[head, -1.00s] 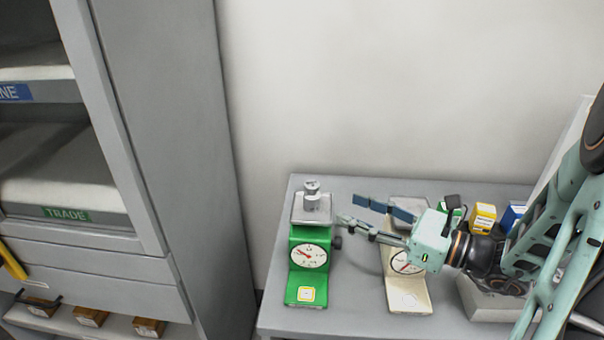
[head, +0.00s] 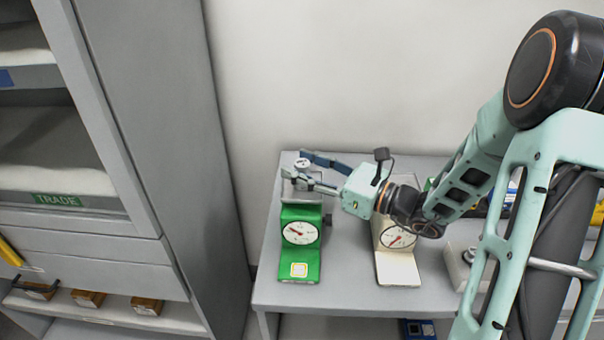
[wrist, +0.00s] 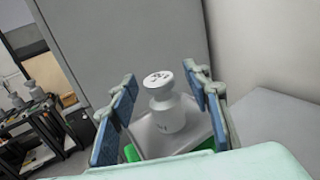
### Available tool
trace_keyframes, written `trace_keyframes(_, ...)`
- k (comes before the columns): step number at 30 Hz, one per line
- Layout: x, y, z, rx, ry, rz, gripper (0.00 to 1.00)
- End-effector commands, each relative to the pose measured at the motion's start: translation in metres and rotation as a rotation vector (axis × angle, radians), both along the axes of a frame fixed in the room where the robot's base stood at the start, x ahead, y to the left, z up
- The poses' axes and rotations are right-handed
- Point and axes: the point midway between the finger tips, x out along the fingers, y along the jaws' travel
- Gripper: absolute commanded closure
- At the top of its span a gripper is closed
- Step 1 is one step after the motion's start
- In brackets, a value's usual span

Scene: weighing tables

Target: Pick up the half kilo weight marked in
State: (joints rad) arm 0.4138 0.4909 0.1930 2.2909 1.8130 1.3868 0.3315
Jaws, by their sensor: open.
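A silver knobbed weight (head: 302,163) stands upright on the pan of the green scale (head: 300,262). In the wrist view the weight (wrist: 168,112) has dark marks on its knob top, too small to read. My gripper (head: 295,164) is open at the weight, reaching in from the right. In the wrist view its two blue-padded fingers (wrist: 160,78) stand on either side of the weight, with gaps showing. The grey pan (wrist: 152,140) shows under the weight. The scale's dial and yellow-edged label are visible in the head view.
A cream scale (head: 398,268) stands to the right, partly under my arm. A grey block (head: 458,262) is farther right. The wall is close behind the table (head: 345,285). A grey cabinet (head: 185,120) stands to the left. The wrist view shows a dark table (wrist: 45,135) with weights.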

Motion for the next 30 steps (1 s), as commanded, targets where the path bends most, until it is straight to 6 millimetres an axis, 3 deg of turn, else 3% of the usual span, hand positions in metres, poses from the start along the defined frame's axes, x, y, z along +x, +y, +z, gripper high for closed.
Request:
trace_keyframes(7,0.0007,0.001,-0.0005,-0.001,0.001,0.0,0.58)
trace_keyframes(18,0.0005,0.0009,-0.0003,-0.001,0.001,0.0,0.99)
trace_keyframes(30,0.0007,0.001,0.0009,0.0,-0.001,0.0,1.0)
